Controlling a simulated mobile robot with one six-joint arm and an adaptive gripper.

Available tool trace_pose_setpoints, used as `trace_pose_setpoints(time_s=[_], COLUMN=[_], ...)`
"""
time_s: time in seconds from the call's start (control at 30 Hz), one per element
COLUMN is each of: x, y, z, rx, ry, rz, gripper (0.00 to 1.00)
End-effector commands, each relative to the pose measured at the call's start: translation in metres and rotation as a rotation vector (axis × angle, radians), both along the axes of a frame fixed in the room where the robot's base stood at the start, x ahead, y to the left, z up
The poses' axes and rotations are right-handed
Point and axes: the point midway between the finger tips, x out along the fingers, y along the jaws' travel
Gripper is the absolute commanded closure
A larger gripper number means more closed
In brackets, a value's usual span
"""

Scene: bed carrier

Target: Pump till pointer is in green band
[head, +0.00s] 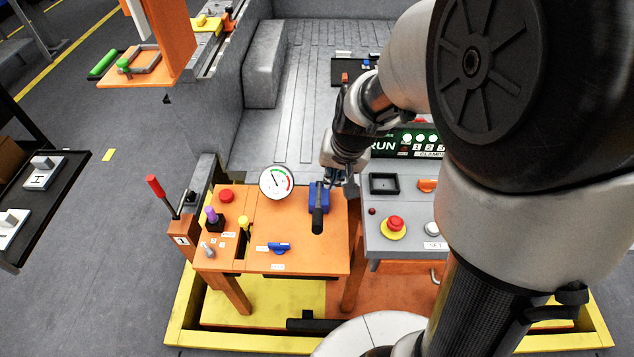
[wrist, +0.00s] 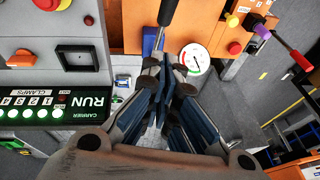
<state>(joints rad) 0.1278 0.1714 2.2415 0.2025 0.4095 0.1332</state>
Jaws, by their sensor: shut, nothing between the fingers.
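The round white gauge (head: 276,182) stands at the back of the orange table. Its dark pointer appears to lean up and left in the head view, short of the green band at upper right; red follows on the right. The gauge also shows in the wrist view (wrist: 195,60). The blue pump (head: 319,196) has a black lever (head: 318,221) reaching toward the table front. In the wrist view, the lever (wrist: 168,12) is at the top. My gripper (head: 335,184) is shut and empty, just behind and right of the pump; contact is unclear. Its fingertips (wrist: 165,62) show in the wrist view.
A grey panel (head: 405,215) with a red button and a lit RUN display stands right of the pump. Left of the gauge are a red button (head: 226,195), purple and yellow knobs, and a red-handled lever (head: 156,186). A blue switch (head: 279,247) lies in front.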

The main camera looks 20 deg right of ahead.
Motion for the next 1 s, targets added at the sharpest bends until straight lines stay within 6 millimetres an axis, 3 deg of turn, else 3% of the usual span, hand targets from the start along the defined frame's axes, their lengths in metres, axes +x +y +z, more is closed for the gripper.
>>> trace_pose_setpoints(time_s=[0.17, 0.63, 0.8, 1.0], x=[0.004, 0.030, 0.021, 0.017], y=[0.001, 0.006, 0.014, 0.017], z=[-0.015, -0.105, -0.123, -0.129], rx=[0.000, 0.000, 0.000, -0.001], ry=[0.004, 0.004, 0.002, 0.001], rz=[0.001, 0.002, 0.002, 0.002], gripper=[1.00, 1.00, 1.00, 1.00])
